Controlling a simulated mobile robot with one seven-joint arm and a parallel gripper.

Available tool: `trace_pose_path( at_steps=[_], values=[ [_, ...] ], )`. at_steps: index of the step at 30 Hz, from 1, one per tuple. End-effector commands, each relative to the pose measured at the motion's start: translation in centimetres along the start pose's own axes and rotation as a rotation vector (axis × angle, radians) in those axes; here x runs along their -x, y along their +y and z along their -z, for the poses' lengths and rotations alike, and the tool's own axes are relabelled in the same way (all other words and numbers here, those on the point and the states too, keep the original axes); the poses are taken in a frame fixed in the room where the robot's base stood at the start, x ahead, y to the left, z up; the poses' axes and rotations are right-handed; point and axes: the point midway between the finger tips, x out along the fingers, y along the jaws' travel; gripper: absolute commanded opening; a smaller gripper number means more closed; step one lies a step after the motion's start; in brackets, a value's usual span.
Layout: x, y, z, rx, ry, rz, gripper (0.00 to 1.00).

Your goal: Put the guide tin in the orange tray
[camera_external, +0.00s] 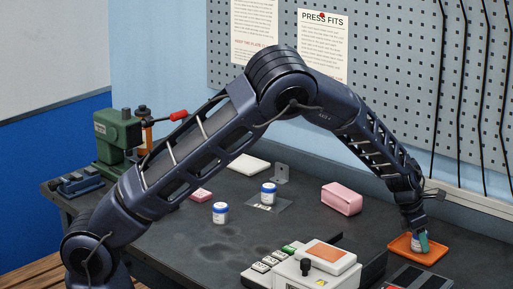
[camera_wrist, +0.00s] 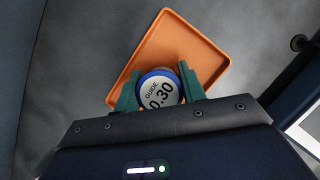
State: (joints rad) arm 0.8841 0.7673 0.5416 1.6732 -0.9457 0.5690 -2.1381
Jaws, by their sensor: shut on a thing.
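The guide tin (camera_wrist: 158,91) is round, with a white label reading "GUIDE 0.30" and a blue rim. My gripper (camera_wrist: 158,92) is shut on it, with one green finger on each side. The orange tray (camera_wrist: 183,35) lies under the tin and the fingers in the wrist view. In the external view my gripper (camera_external: 420,242) is low over the orange tray (camera_external: 402,249) at the right of the bench, and the tin is mostly hidden there by the fingers. I cannot tell whether the tin touches the tray floor.
A pink block (camera_external: 341,198) lies left of the tray. A white device (camera_external: 300,268) stands at the front. A green press (camera_external: 117,134) is at back left.

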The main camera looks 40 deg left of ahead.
Motion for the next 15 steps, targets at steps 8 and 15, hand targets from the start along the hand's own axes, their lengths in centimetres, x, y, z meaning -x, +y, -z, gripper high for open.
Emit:
trace_pose_path(
  at_steps=[8, 15],
  values=[
    [-0.17, 0.05, 0.08, 0.000, 0.000, -0.001, 0.15],
    [-0.20, 0.03, 0.09, 0.000, 0.000, 0.000, 0.62]
  ],
)
